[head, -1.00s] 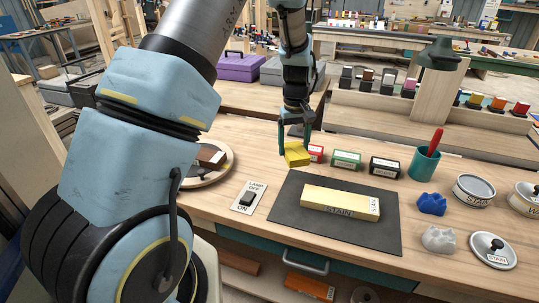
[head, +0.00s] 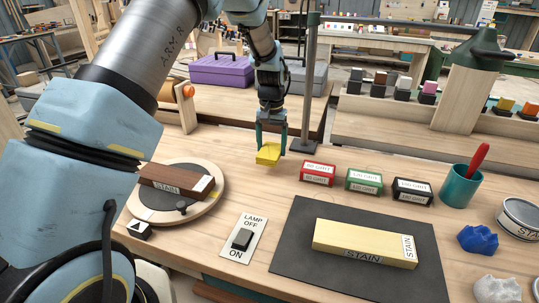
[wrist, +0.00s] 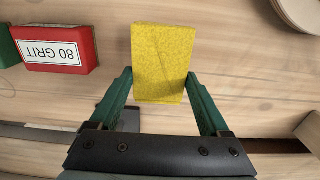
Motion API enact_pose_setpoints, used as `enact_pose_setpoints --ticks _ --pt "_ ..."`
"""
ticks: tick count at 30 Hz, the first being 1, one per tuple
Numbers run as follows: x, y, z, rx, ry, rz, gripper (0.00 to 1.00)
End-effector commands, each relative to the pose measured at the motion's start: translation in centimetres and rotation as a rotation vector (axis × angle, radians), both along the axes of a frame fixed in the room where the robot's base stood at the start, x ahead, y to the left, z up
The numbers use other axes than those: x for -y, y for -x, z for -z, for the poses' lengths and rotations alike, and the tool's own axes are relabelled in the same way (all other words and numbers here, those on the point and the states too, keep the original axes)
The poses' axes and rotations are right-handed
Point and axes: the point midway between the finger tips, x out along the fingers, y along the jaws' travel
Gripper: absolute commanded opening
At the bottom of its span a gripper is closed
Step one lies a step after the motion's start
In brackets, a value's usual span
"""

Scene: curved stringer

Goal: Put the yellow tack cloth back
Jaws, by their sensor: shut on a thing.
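The yellow tack cloth (head: 268,153) looks like a folded, rectangular pad. My gripper (head: 271,143) points down and is shut on it, behind and to the left of the red grit block. In the wrist view the cloth (wrist: 163,60) sits between the two green fingers (wrist: 160,95) and extends beyond their tips, with a faint crease on its face. I cannot tell how far it is above the bench.
Red (head: 317,173), green (head: 364,181) and black (head: 412,191) grit blocks stand in a row. A lamp post (head: 308,90) rises close behind my gripper. A round turntable (head: 215,190) holds a brown block.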

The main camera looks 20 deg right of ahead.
Motion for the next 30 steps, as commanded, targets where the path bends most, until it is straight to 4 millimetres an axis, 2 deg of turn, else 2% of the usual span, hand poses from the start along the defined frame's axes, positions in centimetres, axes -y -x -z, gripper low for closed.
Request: enact_pose_setpoints --ticks 10,21,22,27,30 --pt "-0.1 0.0 3.7 -0.001 -0.001 -0.002 0.28" --pt "0.0 0.0 4.4 0.0 0.0 -0.002 0.28" --pt "0.0 0.0 4.4 0.001 0.001 -0.002 0.81" --pt "0.0 0.0 4.3 0.0 0.0 -0.002 1.0" --pt "0.0 0.0 4.3 0.0 0.0 -0.002 1.0"
